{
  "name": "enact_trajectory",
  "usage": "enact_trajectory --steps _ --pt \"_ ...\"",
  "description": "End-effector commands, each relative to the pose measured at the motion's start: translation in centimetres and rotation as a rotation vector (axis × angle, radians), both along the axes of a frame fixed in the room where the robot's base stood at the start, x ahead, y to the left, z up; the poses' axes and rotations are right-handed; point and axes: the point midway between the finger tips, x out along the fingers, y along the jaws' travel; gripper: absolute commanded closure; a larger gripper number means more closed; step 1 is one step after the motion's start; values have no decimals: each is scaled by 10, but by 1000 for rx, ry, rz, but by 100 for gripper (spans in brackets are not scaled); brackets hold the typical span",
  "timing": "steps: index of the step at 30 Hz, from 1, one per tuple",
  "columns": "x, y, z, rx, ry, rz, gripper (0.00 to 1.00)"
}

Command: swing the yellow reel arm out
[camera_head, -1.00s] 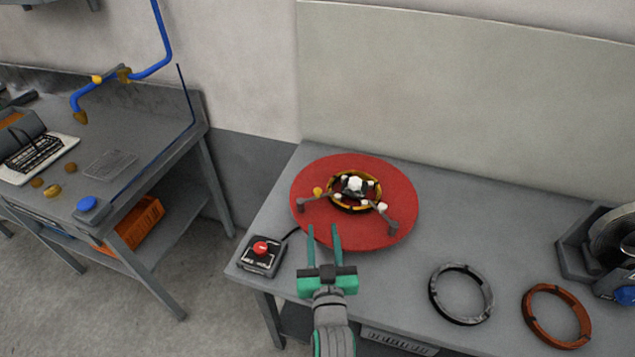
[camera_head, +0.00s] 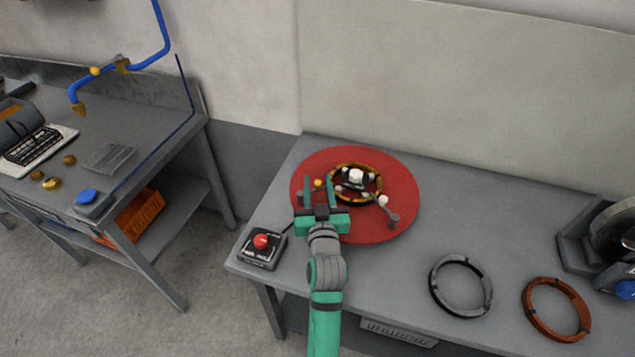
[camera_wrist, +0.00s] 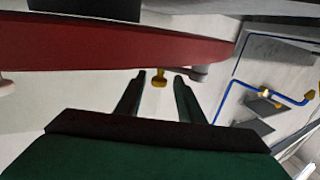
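The reel is a red disc (camera_head: 385,170) on the bench, with a yellow-and-black ring (camera_head: 372,169) and grey arms at its centre. The reel arm's yellow knob (camera_head: 318,184) is at the disc's left side; the rest of that arm is largely hidden by my gripper. My gripper (camera_head: 318,190) is open over the left part of the disc, its fingertips on either side of the knob. In the wrist view the knob (camera_wrist: 159,78) sits between the open fingertips (camera_wrist: 159,84), with gaps on both sides. The disc (camera_wrist: 90,48) shows there edge-on.
A control box with a red button (camera_head: 262,241) sits at the bench's front left corner, close to my arm. A grey ring (camera_head: 436,289) and a copper-coloured ring (camera_head: 529,309) lie to the right. Bare bench top (camera_head: 470,215) lies right of the disc.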

Motion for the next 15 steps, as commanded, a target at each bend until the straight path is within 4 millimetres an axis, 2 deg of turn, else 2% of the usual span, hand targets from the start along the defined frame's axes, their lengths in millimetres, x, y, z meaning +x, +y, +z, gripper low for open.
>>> enact_trajectory --steps 4,12,15 --pt "7 -1 0 1 0 -2 65" --pt "7 -1 0 0 0 -2 65" --pt "7 -1 0 0 0 -2 89"
